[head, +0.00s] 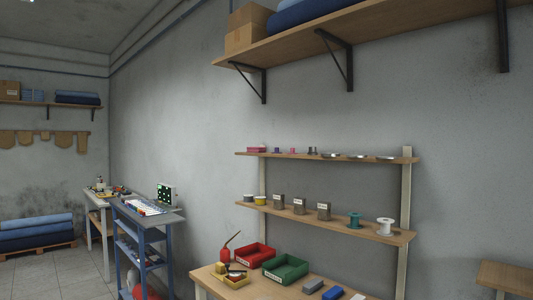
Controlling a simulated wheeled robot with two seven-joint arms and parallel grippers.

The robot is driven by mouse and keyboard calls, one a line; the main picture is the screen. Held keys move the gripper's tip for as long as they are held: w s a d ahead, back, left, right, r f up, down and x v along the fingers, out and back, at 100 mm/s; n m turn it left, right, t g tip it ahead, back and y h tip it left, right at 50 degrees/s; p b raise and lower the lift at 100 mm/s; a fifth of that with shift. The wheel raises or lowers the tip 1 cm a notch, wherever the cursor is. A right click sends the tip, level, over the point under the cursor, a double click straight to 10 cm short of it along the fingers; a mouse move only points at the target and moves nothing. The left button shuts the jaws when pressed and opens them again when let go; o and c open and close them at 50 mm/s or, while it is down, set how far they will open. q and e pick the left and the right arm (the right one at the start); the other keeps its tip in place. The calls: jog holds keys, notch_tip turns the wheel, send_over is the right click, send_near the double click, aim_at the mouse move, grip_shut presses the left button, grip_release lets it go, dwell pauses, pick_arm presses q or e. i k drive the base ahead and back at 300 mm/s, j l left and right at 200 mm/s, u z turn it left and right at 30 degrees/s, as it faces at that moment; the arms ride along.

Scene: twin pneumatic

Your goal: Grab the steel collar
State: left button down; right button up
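I cannot pick out a steel collar with certainty. Several small flat pale metallic pieces (331,155) lie on the right half of the upper wall shelf (400,161), too small to identify. Neither my left nor my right gripper shows in the head view.
A workbench (232,291) below holds a red bin (255,256), a green bin (286,268), a red oil can (225,255) and blue blocks. The lower shelf (390,236) carries tins, boxes and spools.

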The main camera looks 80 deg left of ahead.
aim_at(312, 150)
jog(key=u, duration=2.45)
jog(key=i+j+z, duration=0.1)
jog(key=i+j, duration=1.75)
jog(key=j, duration=0.1)
